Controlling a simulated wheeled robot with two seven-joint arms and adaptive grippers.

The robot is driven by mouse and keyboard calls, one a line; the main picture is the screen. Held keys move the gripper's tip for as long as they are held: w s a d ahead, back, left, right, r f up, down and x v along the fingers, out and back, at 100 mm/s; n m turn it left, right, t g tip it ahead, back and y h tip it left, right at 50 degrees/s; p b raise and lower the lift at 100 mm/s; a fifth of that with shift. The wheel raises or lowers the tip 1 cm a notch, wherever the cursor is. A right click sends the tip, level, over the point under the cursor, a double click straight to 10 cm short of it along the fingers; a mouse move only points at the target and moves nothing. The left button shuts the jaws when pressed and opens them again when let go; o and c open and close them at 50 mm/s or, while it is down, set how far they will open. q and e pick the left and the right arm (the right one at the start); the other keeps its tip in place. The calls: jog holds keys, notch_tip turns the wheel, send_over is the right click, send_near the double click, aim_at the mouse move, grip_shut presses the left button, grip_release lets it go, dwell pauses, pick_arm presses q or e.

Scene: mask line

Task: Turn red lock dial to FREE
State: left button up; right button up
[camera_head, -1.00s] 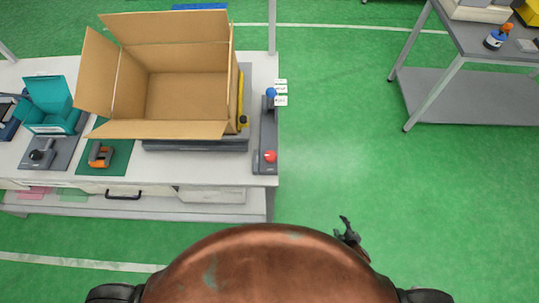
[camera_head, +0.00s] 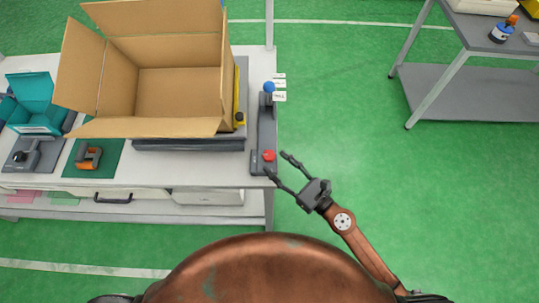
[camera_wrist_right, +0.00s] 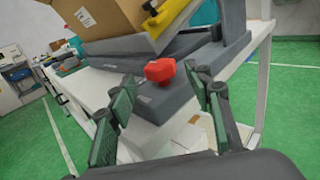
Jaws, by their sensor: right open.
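The red lock dial (camera_head: 268,156) sits at the near end of a dark grey panel (camera_head: 264,130) along the right edge of the table. In the right wrist view the red dial (camera_wrist_right: 160,70) shows ahead, beyond the fingertips and roughly between them. My right gripper (camera_head: 279,166) is open and empty beside the table's right edge, with its fingers towards the dial. Its two green-padded fingers show in the right wrist view (camera_wrist_right: 165,90). I see no contact with the dial. Markings around the dial are too small to read. My left gripper is not in view.
A blue knob (camera_head: 268,87) stands at the panel's far end, with small white labels (camera_head: 279,88) beside it. A large open cardboard box (camera_head: 178,92) stands left of the panel. Green floor to the right is clear up to another table (camera_head: 470,95).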

aim_at(273, 160)
jog(key=shift+p+x, duration=0.4)
jog(key=shift+x, duration=1.95)
jog(key=c, duration=1.2)
